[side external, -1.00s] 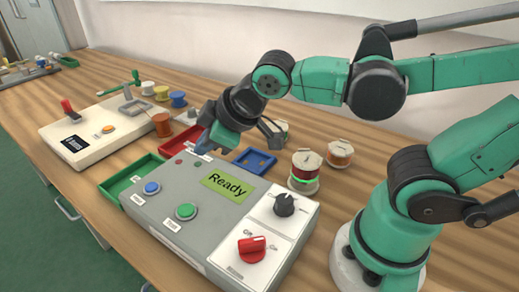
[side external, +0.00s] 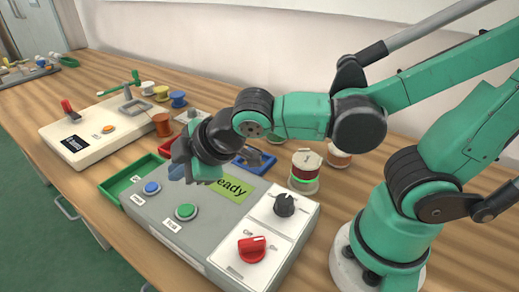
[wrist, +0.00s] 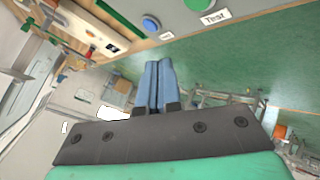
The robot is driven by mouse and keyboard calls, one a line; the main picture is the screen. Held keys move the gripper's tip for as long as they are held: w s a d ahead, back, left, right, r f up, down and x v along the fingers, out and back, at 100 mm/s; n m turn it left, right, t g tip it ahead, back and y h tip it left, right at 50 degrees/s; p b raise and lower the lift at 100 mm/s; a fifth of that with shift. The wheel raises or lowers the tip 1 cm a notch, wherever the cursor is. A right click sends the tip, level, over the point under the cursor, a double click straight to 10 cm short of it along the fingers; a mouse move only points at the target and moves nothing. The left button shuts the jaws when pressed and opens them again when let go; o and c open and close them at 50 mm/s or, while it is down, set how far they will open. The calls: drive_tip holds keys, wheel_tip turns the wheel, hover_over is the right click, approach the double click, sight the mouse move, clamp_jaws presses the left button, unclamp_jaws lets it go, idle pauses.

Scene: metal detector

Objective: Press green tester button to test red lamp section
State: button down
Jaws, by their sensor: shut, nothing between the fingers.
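The grey tester box (side external: 180,240) stands on the table with a green display reading "Ready", its left part hidden by my gripper. The green button (side external: 186,211) is on the box's front part, and it also shows at the top of the wrist view (wrist: 195,4). A blue button (side external: 152,188) is to its left. My gripper (side external: 180,172) is above the box, behind the two buttons and apart from them. Its blue fingers (wrist: 158,85) are together and empty in the wrist view. The red lamps on the box are hidden behind my gripper.
A red switch (side external: 251,249) and a black knob (side external: 285,204) are on the box's white panel. Green (side external: 126,180), red and blue trays sit around the box. Wire spools (side external: 304,170) stand behind it, and a white device (side external: 90,130) stands at left.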

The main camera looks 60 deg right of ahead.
sight(191, 210)
drive_tip(key=shift+f, duration=2.7)
drive_tip(key=shift+f, duration=0.1)
drive_tip(key=shift+f, duration=0.3)
drive_tip(key=shift+f, duration=0.35)
idle(0.5)
drive_tip(key=shift+r, duration=0.75)
drive_tip(key=shift+r, duration=2.55)
drive_tip(key=shift+d, duration=0.15)
